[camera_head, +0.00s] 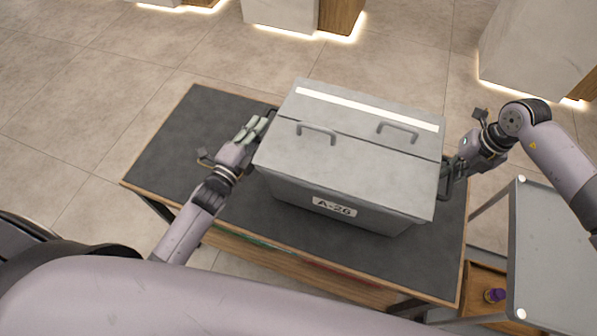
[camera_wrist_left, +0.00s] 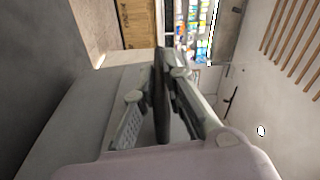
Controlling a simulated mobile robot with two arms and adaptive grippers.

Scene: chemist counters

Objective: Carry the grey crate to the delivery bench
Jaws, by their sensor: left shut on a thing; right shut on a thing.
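The grey crate (camera_head: 345,155) has a closed lid with two handles, a white stripe and an "A-26" label on its near side. It is over the dark-topped bench (camera_head: 160,150); I cannot tell whether it rests on the top or hangs just above. My left gripper (camera_head: 262,124) is shut on the crate's left side handle. In the left wrist view the gripper fingers (camera_wrist_left: 160,105) close around a dark bar, with the crate's grey wall (camera_wrist_left: 85,115) beside it. My right gripper (camera_head: 449,168) is shut at the handle on the crate's right side. The crate's underside is hidden.
A grey metal cart or table (camera_head: 555,250) stands close at the lower right, beside a wooden tray (camera_head: 480,285) with a small purple-capped item (camera_head: 495,295). Pale counters (camera_head: 535,50) with lit bases stand at the back. Tiled floor (camera_head: 90,80) is open at the left.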

